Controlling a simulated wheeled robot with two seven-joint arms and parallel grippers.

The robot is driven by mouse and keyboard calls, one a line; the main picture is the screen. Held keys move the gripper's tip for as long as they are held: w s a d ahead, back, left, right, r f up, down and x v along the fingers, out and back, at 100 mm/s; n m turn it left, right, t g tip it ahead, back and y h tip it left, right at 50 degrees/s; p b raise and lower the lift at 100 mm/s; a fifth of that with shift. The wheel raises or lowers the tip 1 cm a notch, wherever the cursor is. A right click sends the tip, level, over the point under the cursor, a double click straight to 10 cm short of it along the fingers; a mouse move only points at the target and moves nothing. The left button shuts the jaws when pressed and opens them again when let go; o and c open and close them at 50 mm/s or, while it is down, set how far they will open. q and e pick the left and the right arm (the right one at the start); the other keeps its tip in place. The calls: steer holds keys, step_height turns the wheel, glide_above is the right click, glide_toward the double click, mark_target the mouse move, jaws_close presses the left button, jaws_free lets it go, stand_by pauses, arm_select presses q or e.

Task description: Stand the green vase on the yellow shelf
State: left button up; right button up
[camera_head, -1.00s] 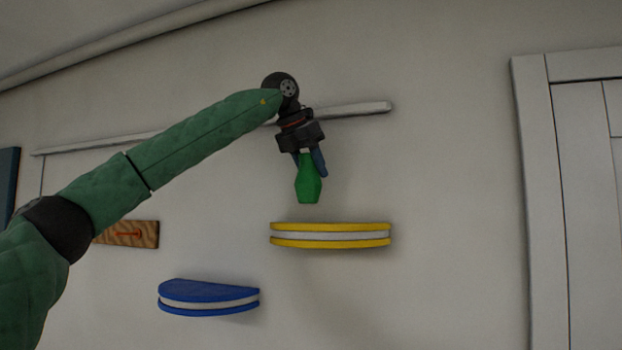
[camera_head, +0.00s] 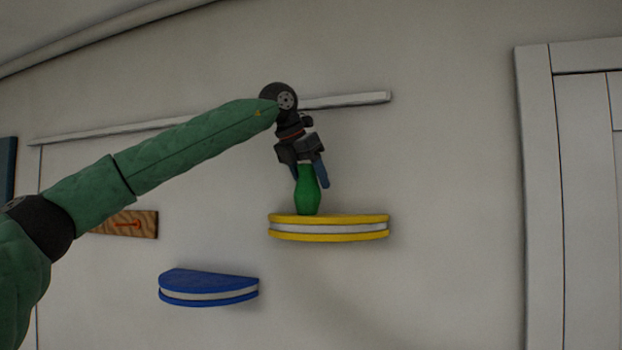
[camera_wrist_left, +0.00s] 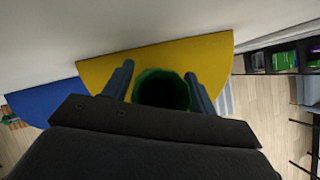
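The green vase (camera_head: 307,192) is upright with its base on the top face of the yellow shelf (camera_head: 345,229), left of the shelf's middle. My left gripper (camera_head: 309,180) is above it, pointing down, with its blue fingers spread on either side of the vase's neck. The fingers look open, with a small gap to the vase on the right. In the left wrist view, the vase's dark mouth (camera_wrist_left: 162,92) shows between the two fingers, over the yellow shelf (camera_wrist_left: 205,55). My right gripper is in neither view.
A blue shelf (camera_head: 208,288) is lower left of the yellow one. A wooden board (camera_head: 128,224) with a red mark and a long pale rail (camera_head: 345,100) are on the wall. A white door frame (camera_head: 535,200) stands at right. The right part of the yellow shelf is bare.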

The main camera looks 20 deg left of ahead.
arm_select(q)
steer(key=shift+o, duration=0.4)
steer(key=shift+s+a+r, duration=0.1)
steer(key=shift+r, duration=0.05)
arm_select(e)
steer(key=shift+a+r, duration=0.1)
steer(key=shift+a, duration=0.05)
arm_select(q)
steer(key=shift+b+v, duration=0.8)
steer(key=shift+v, duration=0.3)
steer(key=b+v, duration=0.3)
steer(key=v, duration=0.6)
steer(key=shift+r, duration=0.3)
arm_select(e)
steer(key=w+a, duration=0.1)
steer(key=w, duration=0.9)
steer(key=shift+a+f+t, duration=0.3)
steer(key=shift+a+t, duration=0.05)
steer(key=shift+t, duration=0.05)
arm_select(q)
steer(key=shift+s+a, duration=0.1)
steer(key=shift+s, duration=0.05)
